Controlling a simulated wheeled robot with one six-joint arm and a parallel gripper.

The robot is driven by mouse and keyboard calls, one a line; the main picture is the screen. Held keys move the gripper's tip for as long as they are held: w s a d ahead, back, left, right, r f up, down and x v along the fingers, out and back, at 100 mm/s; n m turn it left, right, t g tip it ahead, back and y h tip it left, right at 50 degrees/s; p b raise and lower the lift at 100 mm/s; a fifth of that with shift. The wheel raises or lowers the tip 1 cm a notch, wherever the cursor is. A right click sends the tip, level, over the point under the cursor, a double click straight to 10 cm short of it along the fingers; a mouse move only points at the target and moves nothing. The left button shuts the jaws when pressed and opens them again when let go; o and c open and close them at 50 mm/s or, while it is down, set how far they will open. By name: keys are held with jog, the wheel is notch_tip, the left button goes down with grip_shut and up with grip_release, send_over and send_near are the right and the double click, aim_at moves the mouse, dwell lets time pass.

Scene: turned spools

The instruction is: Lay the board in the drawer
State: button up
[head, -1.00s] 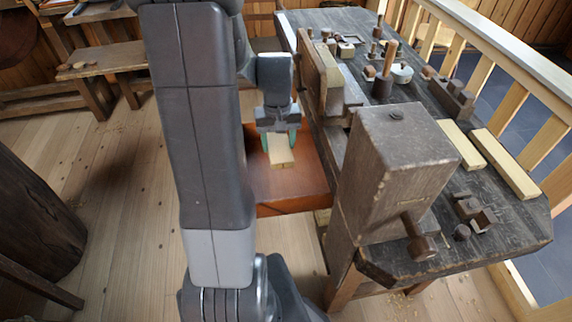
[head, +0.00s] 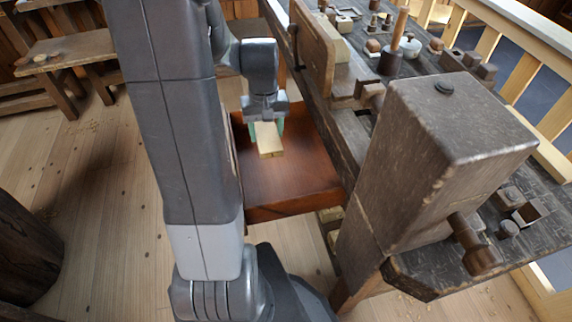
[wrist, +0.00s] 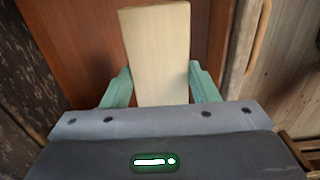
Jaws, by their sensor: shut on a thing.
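A pale wooden board (head: 269,142) is held in my gripper (head: 266,130). The gripper is shut on it, with a green finger on each side. In the wrist view the board (wrist: 158,52) sticks out ahead between the two green fingers (wrist: 160,88). The open reddish-brown drawer (head: 300,175) juts from the workbench's left side. The board is over the drawer's left part in the head view. In the wrist view the drawer's brown floor (wrist: 90,45) shows behind the board. I cannot tell how high the board is above that floor.
The dark workbench (head: 420,262) stands right of the drawer, with a big wooden block (head: 450,130) and a vise jaw (head: 312,55) close by. Several small turned pieces and tools lie on its top. My arm hides part of the drawer's left side.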

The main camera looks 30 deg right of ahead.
aim_at(269, 165)
notch_tip(269, 165, down, 11)
jog(key=shift+w+b, duration=0.1)
jog(key=shift+b, duration=1.05)
jog(key=shift+f, duration=0.1)
jog(key=o, duration=1)
jog(key=shift+f, duration=0.1)
notch_tip(269, 165, up, 12)
jog(key=shift+r+p, duration=0.2)
jog(key=shift+p, duration=0.95)
